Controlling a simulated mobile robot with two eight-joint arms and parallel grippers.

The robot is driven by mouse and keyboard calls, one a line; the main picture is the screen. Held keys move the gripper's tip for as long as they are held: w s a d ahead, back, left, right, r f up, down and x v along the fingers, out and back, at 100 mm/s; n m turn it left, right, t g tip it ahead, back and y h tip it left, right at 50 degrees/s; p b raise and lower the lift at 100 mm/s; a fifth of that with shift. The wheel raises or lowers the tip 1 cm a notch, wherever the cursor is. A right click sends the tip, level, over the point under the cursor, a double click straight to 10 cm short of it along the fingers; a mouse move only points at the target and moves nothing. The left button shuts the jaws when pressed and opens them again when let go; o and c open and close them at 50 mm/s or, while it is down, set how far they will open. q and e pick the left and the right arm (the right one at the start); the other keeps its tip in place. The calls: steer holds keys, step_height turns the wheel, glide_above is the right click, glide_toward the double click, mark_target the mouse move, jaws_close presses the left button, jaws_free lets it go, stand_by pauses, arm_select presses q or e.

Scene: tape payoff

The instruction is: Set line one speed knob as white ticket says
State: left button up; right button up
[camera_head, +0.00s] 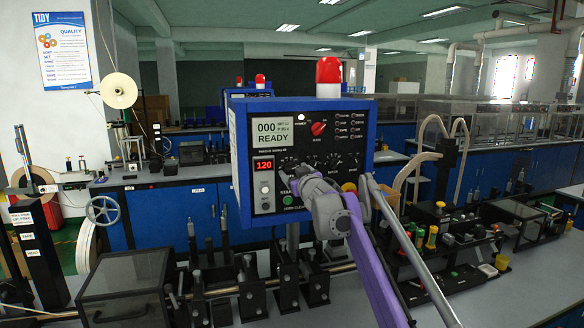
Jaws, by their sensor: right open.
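A blue control box (232,200) with a black front panel stands in the middle. Its pale screen (272,133) reads 000 and READY, and a small red display (264,166) reads 120. A row of small dark knobs (336,161) crosses the panel below a red selector knob (318,129). I cannot read which one is the line one speed knob. My right gripper (290,172) is open at the panel's lower middle, in front of the knob row, and hides part of it. I cannot tell if it touches a knob. I cannot make out a white ticket. My left gripper is not in view.
A red beacon (329,77) tops the box. Black fixtures on a rail (250,285) and a dark clear-lidded case (125,285) stand below. A black post (40,230) with white labels is at left. Several bottles and holders crowd the right bench (520,295).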

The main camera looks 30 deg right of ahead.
mark_target(290, 168)
steer(key=shift+x, duration=1.2)
jaws_close()
